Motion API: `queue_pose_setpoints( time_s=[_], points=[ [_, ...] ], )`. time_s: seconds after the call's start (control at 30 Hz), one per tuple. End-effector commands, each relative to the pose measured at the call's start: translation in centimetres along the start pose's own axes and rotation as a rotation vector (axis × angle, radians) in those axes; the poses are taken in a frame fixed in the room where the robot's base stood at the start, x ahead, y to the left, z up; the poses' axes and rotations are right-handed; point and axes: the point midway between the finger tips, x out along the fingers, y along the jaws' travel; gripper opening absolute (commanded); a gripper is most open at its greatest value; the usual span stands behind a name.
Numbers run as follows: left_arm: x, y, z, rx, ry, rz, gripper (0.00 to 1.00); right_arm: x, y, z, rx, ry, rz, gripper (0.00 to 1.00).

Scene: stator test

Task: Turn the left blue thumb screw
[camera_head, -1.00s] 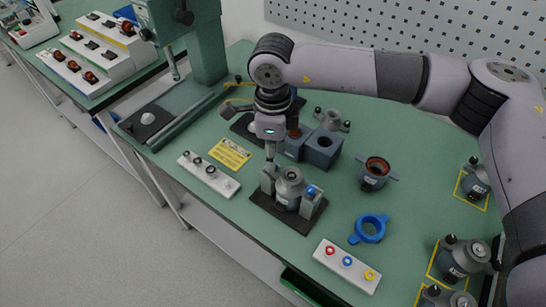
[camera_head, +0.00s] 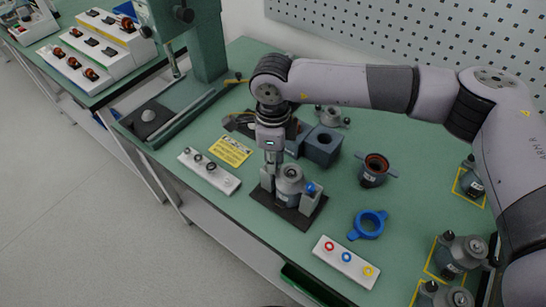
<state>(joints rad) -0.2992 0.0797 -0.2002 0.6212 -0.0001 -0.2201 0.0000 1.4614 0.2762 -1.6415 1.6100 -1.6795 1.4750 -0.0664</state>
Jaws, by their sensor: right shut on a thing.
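A grey stator fixture on a dark base plate (camera_head: 276,205) stands near the front middle of the green table. A round grey motor part (camera_head: 290,185) sits upright between its two posts. A blue thumb screw (camera_head: 310,188) shows on the right post. My right gripper (camera_head: 270,172) points down at the left post and is shut there; the left thumb screw is hidden by its fingers. My left gripper is not in view.
A white strip with red, blue and yellow rings (camera_head: 346,264) and a blue ring (camera_head: 368,225) lie to the right. A white strip with dark rings (camera_head: 208,172) and a yellow label (camera_head: 230,151) lie left. Dark blue blocks (camera_head: 322,147) stand just behind.

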Motion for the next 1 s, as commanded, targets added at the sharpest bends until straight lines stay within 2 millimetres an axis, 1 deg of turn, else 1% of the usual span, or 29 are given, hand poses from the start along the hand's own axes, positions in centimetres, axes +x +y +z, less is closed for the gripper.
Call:
queue_pose_setpoints(
  time_s=[0.03, 0.17, 0.43, 0.57, 0.77, 1.0],
  points=[
    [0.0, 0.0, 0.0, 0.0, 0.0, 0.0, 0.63, 0.0, 0.0, 0.0, 0.0, 0.0, -0.001, 0.08],
    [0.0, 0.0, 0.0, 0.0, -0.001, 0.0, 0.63, 0.0, -0.1, 0.0, 0.001, 0.0, -0.001, 0.0],
    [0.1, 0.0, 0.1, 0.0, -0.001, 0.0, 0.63, 0.0, -0.1, 0.0, 0.003, 0.0, -0.002, 0.0],
    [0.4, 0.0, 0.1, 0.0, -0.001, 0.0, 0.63, 0.1, -0.1, 0.0, 0.02, -0.001, -0.002, 0.0],
    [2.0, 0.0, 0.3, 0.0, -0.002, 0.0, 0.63, 0.3, -0.1, 0.0, 0.105, -0.002, -0.004, 0.0],
    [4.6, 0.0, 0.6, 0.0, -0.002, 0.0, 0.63, 0.5, -0.1, 0.0, 0.285, -0.002, -0.004, 0.0]
  ],
)
